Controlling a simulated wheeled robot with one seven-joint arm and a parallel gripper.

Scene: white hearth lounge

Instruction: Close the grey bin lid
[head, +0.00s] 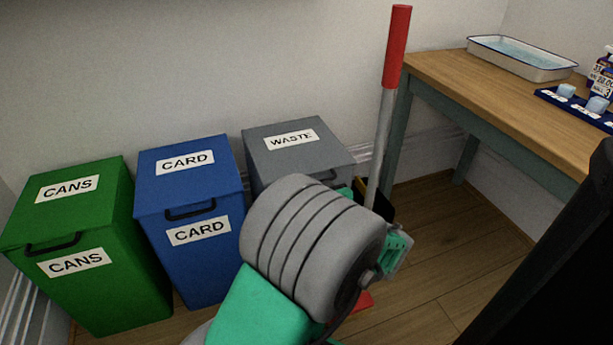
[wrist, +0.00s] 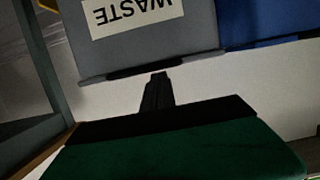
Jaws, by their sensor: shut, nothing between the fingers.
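The grey bin (head: 253,180), marked WASTE, stands against the wall at the right end of a row of bins. Its lid (head: 331,152) lies flat over the top, like the neighbouring lids, with no gap visible. My arm hides its front edge and much of its front in the head view. In the wrist view the grey bin (wrist: 205,45) appears upside down, with its label and a dark handle strip (wrist: 130,73) along the edge. My gripper (wrist: 159,76) is shut and empty, its fingertips close to that edge; I cannot tell whether they touch.
A blue CARD bin (head: 210,187) and a green CANS bin (head: 125,225) stand to the left. A red-and-grey pole (head: 394,50) stands right of the grey bin. A wooden table (head: 440,75) with a tray (head: 520,70) is at the right. Open floor (head: 440,250) lies beneath.

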